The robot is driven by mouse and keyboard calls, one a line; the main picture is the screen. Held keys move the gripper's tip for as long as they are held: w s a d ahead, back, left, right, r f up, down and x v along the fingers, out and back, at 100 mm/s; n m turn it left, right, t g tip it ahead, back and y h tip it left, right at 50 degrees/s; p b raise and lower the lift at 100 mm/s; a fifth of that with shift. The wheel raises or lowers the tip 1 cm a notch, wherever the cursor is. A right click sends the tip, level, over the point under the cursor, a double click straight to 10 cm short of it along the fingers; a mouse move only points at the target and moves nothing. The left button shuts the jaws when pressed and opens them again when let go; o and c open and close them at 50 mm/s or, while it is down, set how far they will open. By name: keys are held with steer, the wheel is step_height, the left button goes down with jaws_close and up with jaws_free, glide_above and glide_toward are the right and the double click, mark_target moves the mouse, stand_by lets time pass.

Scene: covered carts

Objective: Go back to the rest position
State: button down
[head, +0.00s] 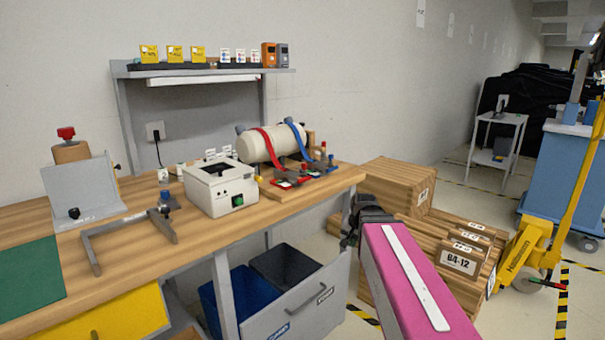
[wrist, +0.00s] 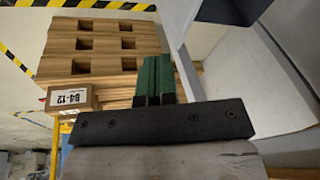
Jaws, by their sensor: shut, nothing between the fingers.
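My gripper (wrist: 157,80) shows in the wrist view as two green fingers pressed together, with nothing between them. In the head view my arm, with a pink link, reaches in from the bottom right. Its dark end (head: 368,212) is beside the right end of the wooden workbench (head: 335,180), and the fingers cannot be made out there. In the wrist view the fingers point toward stacked wooden crates (wrist: 100,35), with a grey panel (wrist: 215,60) close on the right.
A white box with a green button (head: 220,187) and a cream cylinder with straps (head: 262,146) stand on the bench. Blue and black bins (head: 228,300) are below. Wooden crates (head: 400,180) and a yellow pallet truck (head: 528,255) stand right. Floor shows near the back wall.

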steer(key=s+f+n+g, duration=0.1)
steer(key=s+f+n, duration=0.1)
steer(key=s+f, duration=0.3)
steer(key=s+d+f+n+g+h, duration=0.1)
steer(key=s+f, duration=0.4)
steer(key=f, duration=0.5)
steer(key=shift+s+d+f+n+g, duration=0.15)
steer(key=shift+s+f+n+g, duration=0.2)
steer(key=shift+n+g, duration=0.25)
steer(key=c, duration=1.5)
jaws_free()
steer(key=shift+o, duration=0.5)
steer(key=shift+w+r, duration=0.2)
steer(key=shift+w, duration=0.1)
steer(key=m+t+y, duration=0.5)
steer(key=t+y, duration=0.1)
steer(key=y, duration=0.9)
glide_toward(334, 169)
steer(key=x, duration=0.9)
steer(key=shift+w+a+f, duration=0.1)
steer(key=shift+w+a, duration=0.1)
steer(key=shift+a, duration=0.15)
